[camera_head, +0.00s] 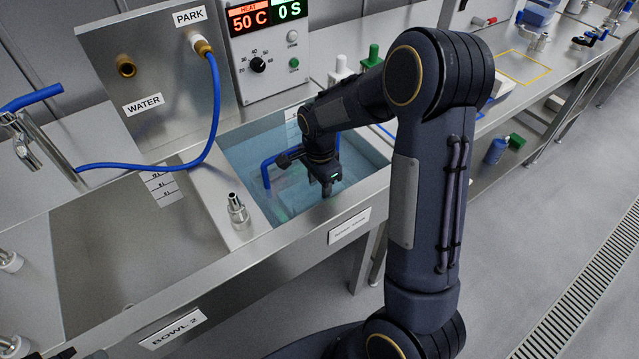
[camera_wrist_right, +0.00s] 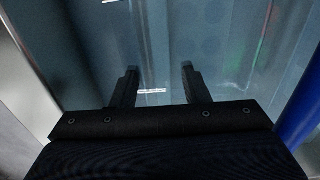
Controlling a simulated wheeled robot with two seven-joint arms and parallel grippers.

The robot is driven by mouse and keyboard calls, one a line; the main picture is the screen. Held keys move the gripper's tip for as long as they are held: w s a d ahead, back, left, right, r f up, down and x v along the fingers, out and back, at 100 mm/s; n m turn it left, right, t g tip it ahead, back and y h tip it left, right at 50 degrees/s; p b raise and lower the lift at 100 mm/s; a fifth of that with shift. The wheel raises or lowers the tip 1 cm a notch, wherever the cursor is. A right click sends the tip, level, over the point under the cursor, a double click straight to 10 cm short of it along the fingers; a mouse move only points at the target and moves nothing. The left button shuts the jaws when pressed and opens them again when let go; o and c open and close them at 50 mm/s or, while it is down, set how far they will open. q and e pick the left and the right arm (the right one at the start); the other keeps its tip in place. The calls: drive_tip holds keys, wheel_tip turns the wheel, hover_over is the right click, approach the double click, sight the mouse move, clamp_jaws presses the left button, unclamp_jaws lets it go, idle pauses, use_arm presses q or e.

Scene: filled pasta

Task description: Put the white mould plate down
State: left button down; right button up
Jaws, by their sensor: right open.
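My right gripper (camera_head: 328,186) reaches down into the water bath (camera_head: 240,150) set in the steel counter. In the right wrist view its two fingers (camera_wrist_right: 159,72) are apart, with nothing between them. Beyond the fingers is a pale, bluish, see-through area with faint round marks (camera_wrist_right: 197,40) and a small white strip (camera_wrist_right: 152,91). I cannot tell whether the round marks belong to the white mould plate. I do not clearly see the plate in the head view, where my arm and the water hide part of the bath.
A blue bent bar (camera_head: 266,170) stands in the bath beside my gripper. An empty steel basin (camera_head: 120,240) lies to the left, with a blue hose (camera_head: 214,115) above it. A metal fitting (camera_head: 237,208) stands on the ledge between them. A heat display (camera_head: 268,20) stands behind.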

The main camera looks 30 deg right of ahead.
wheel_tip(320, 180, up, 13)
drive_tip(key=p, duration=0.1)
drive_tip(key=s+a+r+n+t+y, duration=0.1)
drive_tip(key=s+a+n+t+y, duration=0.1)
drive_tip(key=s+n, duration=0.5)
drive_tip(key=s+a+r+n+t+y, duration=0.1)
drive_tip(key=s+a+n, duration=0.4)
drive_tip(key=s, duration=1)
drive_tip(key=r+n+t, duration=0.1)
drive_tip(key=n+t, duration=0.1)
drive_tip(key=n, duration=0.1)
drive_tip(key=shift+a+n+t+y, duration=0.15)
drive_tip(key=shift+n+t+y, duration=0.15)
drive_tip(key=shift+y, duration=0.1)
drive_tip(key=shift+r, duration=0.1)
drive_tip(key=shift+r+p, duration=0.6)
